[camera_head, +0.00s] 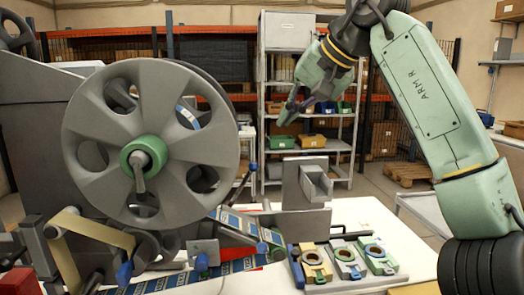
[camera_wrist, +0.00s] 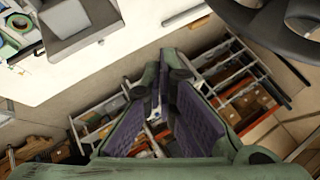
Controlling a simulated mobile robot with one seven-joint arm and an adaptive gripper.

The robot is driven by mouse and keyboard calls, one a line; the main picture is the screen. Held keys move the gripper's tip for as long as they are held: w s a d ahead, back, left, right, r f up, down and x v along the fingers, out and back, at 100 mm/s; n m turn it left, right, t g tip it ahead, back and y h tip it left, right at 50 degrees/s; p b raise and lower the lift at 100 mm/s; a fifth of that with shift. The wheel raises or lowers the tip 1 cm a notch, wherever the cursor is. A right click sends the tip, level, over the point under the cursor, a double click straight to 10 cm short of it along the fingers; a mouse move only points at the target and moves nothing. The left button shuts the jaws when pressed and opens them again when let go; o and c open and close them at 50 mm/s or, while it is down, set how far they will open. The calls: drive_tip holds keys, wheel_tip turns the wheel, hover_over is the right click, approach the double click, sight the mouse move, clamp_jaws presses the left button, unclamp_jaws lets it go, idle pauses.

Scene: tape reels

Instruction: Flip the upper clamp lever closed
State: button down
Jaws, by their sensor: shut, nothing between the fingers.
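A large grey reel (camera_head: 150,95) with a green hub ring (camera_head: 143,157) stands at the left in the head view. A short grey handle (camera_head: 139,178) sits at the hub's centre. A small lever with a blue tip (camera_head: 252,167) stands right of the reel's lower edge. I cannot tell which of these is the upper clamp lever. My gripper (camera_head: 290,108) is raised in the air right of the reel, apart from it. It is shut and empty; its purple-padded fingers (camera_wrist: 165,85) show in the wrist view.
A patterned blue tape (camera_head: 238,222) runs below the reel. A grey block (camera_head: 306,182) and several small fixtures with rings (camera_head: 345,262) stand on the white table (camera_head: 385,220). Shelves with bins (camera_head: 290,142) stand behind. The air around my gripper is free.

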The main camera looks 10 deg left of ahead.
drive_tip(key=p+x, duration=0.2)
drive_tip(key=x, duration=0.8)
drive_tip(key=s, duration=0.4)
drive_tip(key=shift+d+f, duration=0.1)
drive_tip(key=shift+f, duration=0.3)
drive_tip(key=shift+s, duration=0.1)
